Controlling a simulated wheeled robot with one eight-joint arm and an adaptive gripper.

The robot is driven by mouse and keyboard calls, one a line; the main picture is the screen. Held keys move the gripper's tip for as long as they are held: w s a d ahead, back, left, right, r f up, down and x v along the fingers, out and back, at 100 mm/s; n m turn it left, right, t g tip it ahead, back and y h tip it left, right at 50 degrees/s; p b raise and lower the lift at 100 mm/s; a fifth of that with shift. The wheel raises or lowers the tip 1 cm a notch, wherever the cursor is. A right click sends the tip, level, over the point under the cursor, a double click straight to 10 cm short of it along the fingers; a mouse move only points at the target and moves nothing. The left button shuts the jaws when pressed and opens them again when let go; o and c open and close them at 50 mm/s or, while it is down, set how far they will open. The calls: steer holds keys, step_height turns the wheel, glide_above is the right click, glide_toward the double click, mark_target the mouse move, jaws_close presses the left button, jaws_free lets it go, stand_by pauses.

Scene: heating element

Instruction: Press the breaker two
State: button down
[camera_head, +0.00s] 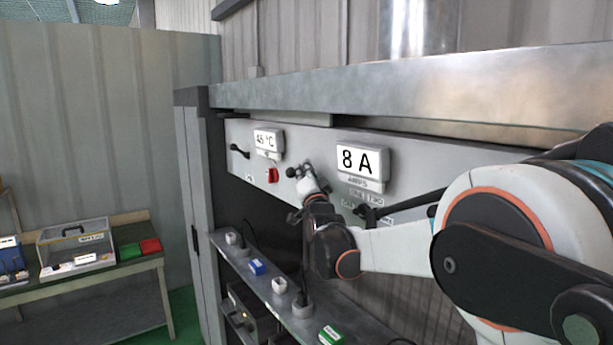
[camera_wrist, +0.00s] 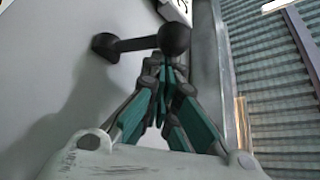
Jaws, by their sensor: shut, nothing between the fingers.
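A grey control panel (camera_head: 315,150) carries several levers and two displays. A black lever with a round ball knob (camera_wrist: 174,38) stands out from the panel in the wrist view. In the head view this lever (camera_head: 292,172) is between the red switch and the 8 A display. My gripper (camera_head: 308,186) is in front of the panel by this lever. In the wrist view my gripper (camera_wrist: 168,68) is shut and empty, its tips at the knob's edge; I cannot tell if they touch. No label reading breaker two is legible.
Another black lever (camera_head: 238,151) is at the panel's left. A red switch (camera_head: 272,176) hangs under the 45 °C display (camera_head: 266,140). The 8 A display (camera_head: 362,161) is right of my gripper. A metal shelf (camera_head: 262,282) with small items runs below.

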steer(key=f+n+y+b, duration=0.1)
steer(key=n+y+b, duration=0.1)
steer(key=n+y, duration=0.1)
steer(key=f+n+y+b, duration=0.2)
steer(key=n+y+b, duration=0.1)
steer(key=n, duration=0.3)
steer(key=a+f+n+g+y+b, duration=0.1)
steer(key=f+n+y+b, duration=0.1)
steer(key=n, duration=0.3)
steer(key=shift+s+a+f+y+b, duration=0.1)
steer(key=shift+s+f+y+b, duration=0.1)
steer(key=shift+s+y+b, duration=0.3)
steer(key=shift+w+f+b, duration=0.15)
steer(key=shift+f+b, duration=0.05)
steer(key=shift+b, duration=0.15)
